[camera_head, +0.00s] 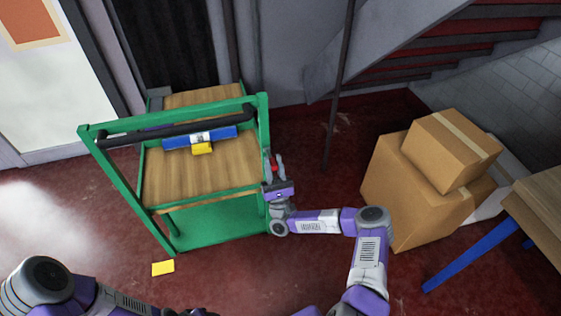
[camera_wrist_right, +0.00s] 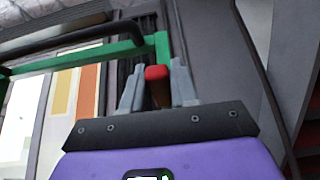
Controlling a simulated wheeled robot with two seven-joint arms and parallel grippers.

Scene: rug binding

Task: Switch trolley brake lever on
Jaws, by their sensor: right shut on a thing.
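The trolley (camera_head: 262,125) has a green frame, wooden shelves and a black push bar. It stands at the left centre of the head view, and its frame also shows in the right wrist view (camera_wrist_right: 85,60). The brake lever has a red tip (camera_wrist_right: 157,73), seen between the fingers in the right wrist view. My right gripper (camera_head: 274,165) is at the trolley's right side, shut on the brake lever. In the right wrist view its grey fingers (camera_wrist_right: 157,88) stand on both sides of the lever. My left arm shows at the lower left of the head view, but its gripper does not show.
A blue item with a yellow part (camera_head: 200,139) sits by the push bar. A yellow card (camera_head: 163,268) lies on the red floor. Cardboard boxes (camera_head: 424,178) and a wooden table (camera_head: 540,205) with blue legs stand at the right. A dark pole (camera_head: 339,90) stands behind my right arm.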

